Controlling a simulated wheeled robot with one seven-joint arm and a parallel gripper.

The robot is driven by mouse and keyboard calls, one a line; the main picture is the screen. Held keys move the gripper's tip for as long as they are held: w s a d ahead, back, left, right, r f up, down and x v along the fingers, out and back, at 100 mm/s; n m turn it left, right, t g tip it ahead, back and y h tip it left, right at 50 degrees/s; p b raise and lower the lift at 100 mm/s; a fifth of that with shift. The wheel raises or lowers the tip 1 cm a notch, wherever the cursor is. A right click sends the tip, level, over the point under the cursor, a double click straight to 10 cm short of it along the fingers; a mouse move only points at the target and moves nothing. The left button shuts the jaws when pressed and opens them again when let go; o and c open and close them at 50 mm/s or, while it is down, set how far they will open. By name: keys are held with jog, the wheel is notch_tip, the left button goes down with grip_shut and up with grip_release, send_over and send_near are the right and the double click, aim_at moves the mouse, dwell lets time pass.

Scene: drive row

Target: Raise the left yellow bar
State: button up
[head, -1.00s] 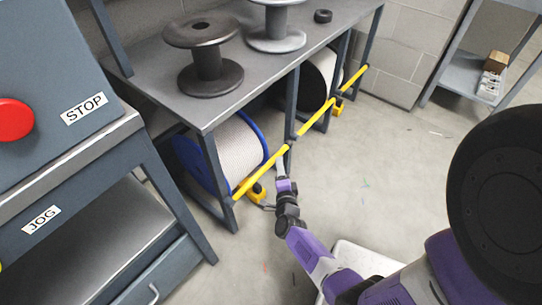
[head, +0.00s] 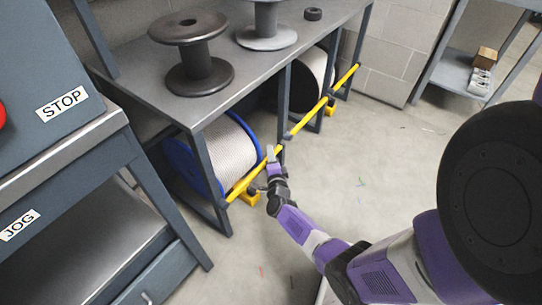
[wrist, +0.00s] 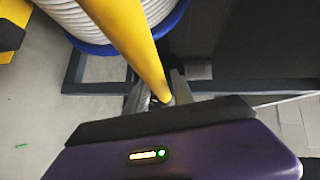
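The left yellow bar (head: 240,187) slants across the front of the white cable reel (head: 229,152) on the left, under the bench. It looks low, in line with the other yellow bar. My gripper (head: 271,154) is at this bar, near its right end. In the wrist view the yellow bar (wrist: 128,35) runs down between the two grey fingers of my gripper (wrist: 160,92), one finger on each side. The palm hides what lies below the fingers. Whether the fingers press on the bar is unclear.
A second yellow bar (head: 308,118) lies farther right before a dark-flanged reel (head: 312,72). Bench legs (head: 284,105) stand close to my gripper. A control desk (head: 75,165) is at the left. The floor (head: 385,150) to the right is open.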

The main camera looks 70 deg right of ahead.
grip_shut()
dwell(1.2)
